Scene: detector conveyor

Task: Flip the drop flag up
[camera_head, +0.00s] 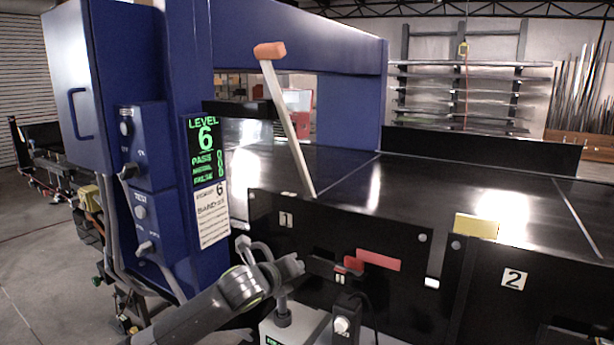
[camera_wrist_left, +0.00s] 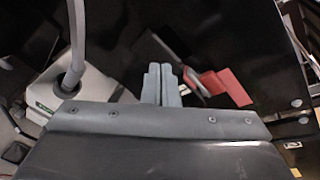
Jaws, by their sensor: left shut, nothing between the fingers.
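The drop flag appears to be the flat red plate (camera_head: 378,260) on the black front panel right of the "1" label. It points right and tilts slightly down, with a smaller red piece at its left end. It also shows in the left wrist view (camera_wrist_left: 233,87), just right of the fingertips. My right gripper is in neither view.
A white lever (camera_head: 287,125) with an orange knob stands at the conveyor edge. A blue cabinet (camera_head: 155,130) with switches and a green "LEVEL 6" display is at left. A grey box with a curved tube (camera_wrist_left: 75,60) sits beside the gripper. A yellow plate (camera_head: 477,226) is at right.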

